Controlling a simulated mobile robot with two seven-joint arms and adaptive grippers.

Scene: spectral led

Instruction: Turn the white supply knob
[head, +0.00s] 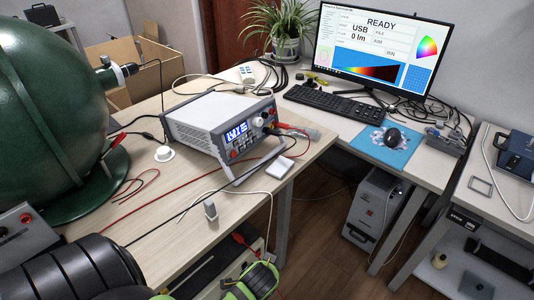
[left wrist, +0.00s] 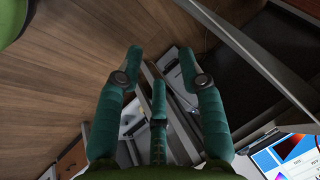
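The power supply (head: 222,128) is a grey-white box with a lit blue display (head: 237,132), standing tilted up on the wooden bench. Its white knob (head: 258,122) is on the front panel, right of the display, with nothing of mine touching it. My black left arm enters the head view at the lower left, and green parts of a gripper (head: 255,281) show at the bottom edge, well below the supply. In the left wrist view my left gripper (left wrist: 160,65) has its teal fingers spread apart with nothing between them. My right gripper is not visible.
A large green sphere (head: 45,115) fills the left of the bench (head: 130,225). Red and black cables cross the bench before the supply. A small white block (head: 279,167) and a grey upright piece (head: 210,209) stand nearby. A monitor (head: 380,50) is behind.

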